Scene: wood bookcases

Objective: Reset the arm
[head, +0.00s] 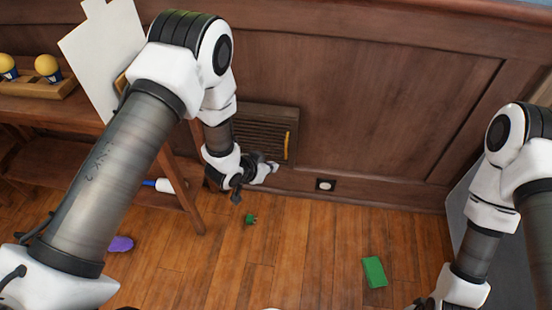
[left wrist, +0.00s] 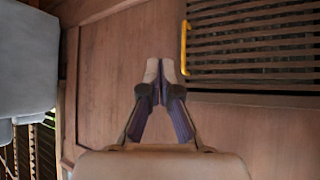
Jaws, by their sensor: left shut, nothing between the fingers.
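My left gripper (head: 256,176) hangs in front of the wood-panelled wall, just below the slatted vent (head: 262,132). It is shut and holds nothing. In the left wrist view its fingers (left wrist: 160,80) meet at the tips, with the wood panel behind them and the vent (left wrist: 250,45) at upper right. My left arm (head: 110,165) reaches across the left of the head view. My right arm (head: 490,210) comes in at the right edge, bent downward. Its gripper is mostly cut off at the bottom of the head view.
A wooden table (head: 85,113) with a shelf stands at left, holding a white board (head: 100,50) and a tray with yellow balls (head: 48,65). A green block (head: 374,272), a small green piece (head: 250,220) and a purple item (head: 121,244) lie on the floor. The middle floor is mostly clear.

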